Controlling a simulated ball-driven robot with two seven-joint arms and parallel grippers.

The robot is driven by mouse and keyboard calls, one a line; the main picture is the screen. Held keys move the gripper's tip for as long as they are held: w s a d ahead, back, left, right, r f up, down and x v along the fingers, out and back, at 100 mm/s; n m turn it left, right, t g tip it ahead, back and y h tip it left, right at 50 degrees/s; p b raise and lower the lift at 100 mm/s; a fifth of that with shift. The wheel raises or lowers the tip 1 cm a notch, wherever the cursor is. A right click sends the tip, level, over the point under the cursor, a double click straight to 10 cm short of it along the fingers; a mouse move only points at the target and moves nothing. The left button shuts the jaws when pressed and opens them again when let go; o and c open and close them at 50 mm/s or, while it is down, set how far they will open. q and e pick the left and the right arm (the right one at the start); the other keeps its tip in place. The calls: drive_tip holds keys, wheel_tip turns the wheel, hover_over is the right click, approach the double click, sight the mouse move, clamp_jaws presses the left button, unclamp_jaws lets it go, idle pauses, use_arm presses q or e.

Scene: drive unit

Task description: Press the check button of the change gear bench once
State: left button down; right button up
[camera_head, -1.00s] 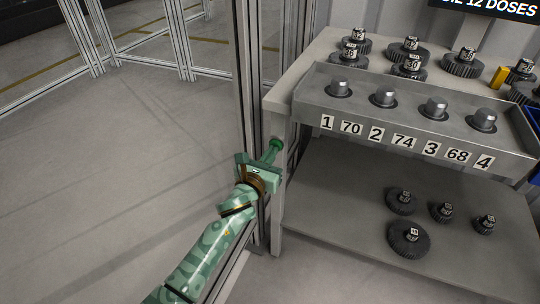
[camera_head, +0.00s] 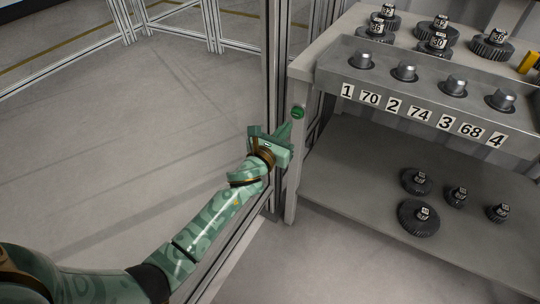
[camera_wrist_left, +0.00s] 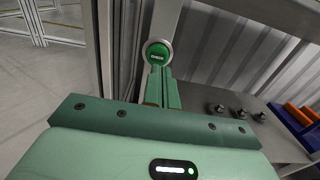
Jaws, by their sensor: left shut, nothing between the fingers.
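The check button is a round green button (camera_head: 298,113) on the left front leg of the change gear bench (camera_head: 330,88). In the left wrist view the button (camera_wrist_left: 157,52) shows with a pale ring around it, just beyond my fingertips. My left gripper (camera_head: 285,132) is shut and empty, a little below and left of the button in the head view. In the left wrist view its fingers (camera_wrist_left: 162,88) point up toward the button. I cannot tell whether the tips touch it or stand slightly apart. My right gripper is in neither view.
The bench top holds several dark gears (camera_head: 491,45) and a row of metal posts (camera_head: 404,71) over number labels. A lower shelf (camera_head: 350,180) carries more gears (camera_head: 418,217). A metal frame post (camera_head: 274,70) stands close left of the bench leg. The floor left is clear.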

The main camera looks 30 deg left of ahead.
use_arm(q)
drive_tip(key=s+p, duration=0.1)
drive_tip(key=s, duration=0.7)
drive_tip(key=shift+s+a+f, duration=0.15)
drive_tip(key=shift+a+f, duration=0.1)
